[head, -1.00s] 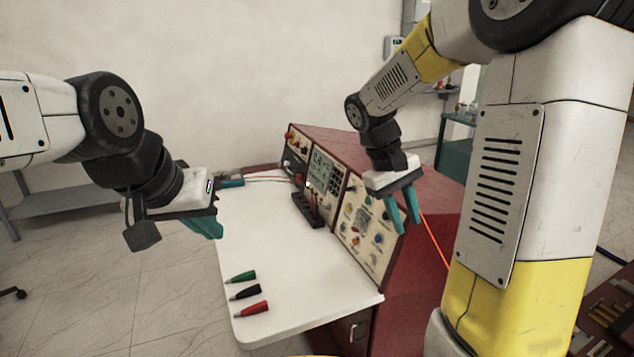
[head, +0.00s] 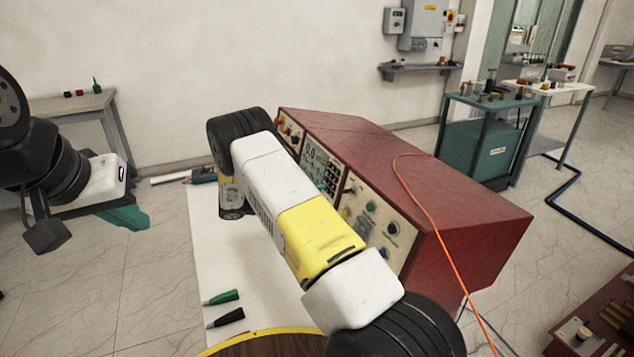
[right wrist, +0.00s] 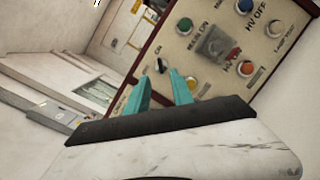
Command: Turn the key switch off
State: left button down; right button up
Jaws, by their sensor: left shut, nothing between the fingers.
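The red console (head: 450,200) has a cream control panel (head: 375,222), partly hidden by my right arm in the head view. Contact cannot be told. My left gripper (head: 128,218) is shut and empty, left of the white table.
Green (head: 221,297) and black (head: 226,317) plugs lie on the white table (head: 240,262). An orange cable (head: 432,215) runs over the console. A grey table (head: 75,108) stands at the back left.

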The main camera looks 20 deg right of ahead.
aim_at(342, 192)
jog(key=d, duration=0.7)
jog(key=shift+s+d, duration=0.15)
jog(key=shift+s, duration=0.25)
jog(key=shift+c, duration=0.5)
grip_shut()
